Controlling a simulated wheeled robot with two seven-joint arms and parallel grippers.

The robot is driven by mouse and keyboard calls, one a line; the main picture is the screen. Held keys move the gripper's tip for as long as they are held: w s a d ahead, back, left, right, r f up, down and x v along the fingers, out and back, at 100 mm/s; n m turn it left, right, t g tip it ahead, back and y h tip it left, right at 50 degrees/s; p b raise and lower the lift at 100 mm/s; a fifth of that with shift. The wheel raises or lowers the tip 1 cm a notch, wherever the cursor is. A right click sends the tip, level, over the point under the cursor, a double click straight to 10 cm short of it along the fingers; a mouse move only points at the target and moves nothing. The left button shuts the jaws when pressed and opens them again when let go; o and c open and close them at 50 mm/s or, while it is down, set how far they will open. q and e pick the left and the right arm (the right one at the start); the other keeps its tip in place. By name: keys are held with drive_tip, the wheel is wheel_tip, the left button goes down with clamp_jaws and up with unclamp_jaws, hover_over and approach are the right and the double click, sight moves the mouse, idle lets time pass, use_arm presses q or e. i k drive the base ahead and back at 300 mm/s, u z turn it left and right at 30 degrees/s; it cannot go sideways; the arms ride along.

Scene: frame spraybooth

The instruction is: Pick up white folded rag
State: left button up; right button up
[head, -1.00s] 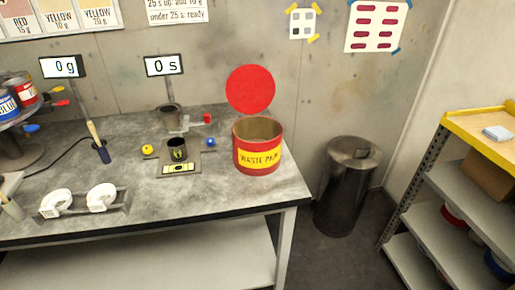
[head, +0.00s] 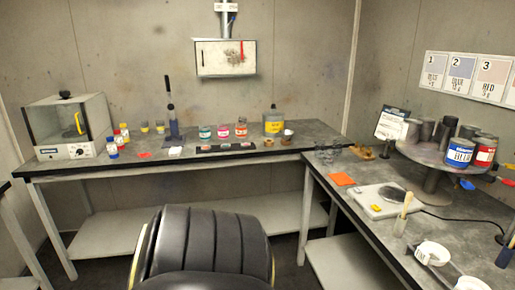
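A small white flat item (head: 176,152) lies on the back bench, left of its middle, just in front of a dark upright tool. It may be the white folded rag, but it is too small to make out folds. A small red flat piece (head: 144,155) lies to its left, and an orange flat piece (head: 344,179) lies on the right bench. Neither of my grippers is in view.
The right bench holds a can carousel (head: 440,150) and a scale (head: 385,203). A large black ribbed form, unidentified, fills the bottom centre.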

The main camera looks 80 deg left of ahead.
sight(175, 151)
drive_tip(key=u, duration=2.65)
drive_tip(key=i, duration=1.95)
drive_tip(key=u, duration=0.75)
drive_tip(key=i, duration=1.15)
drive_tip(key=u, duration=0.8)
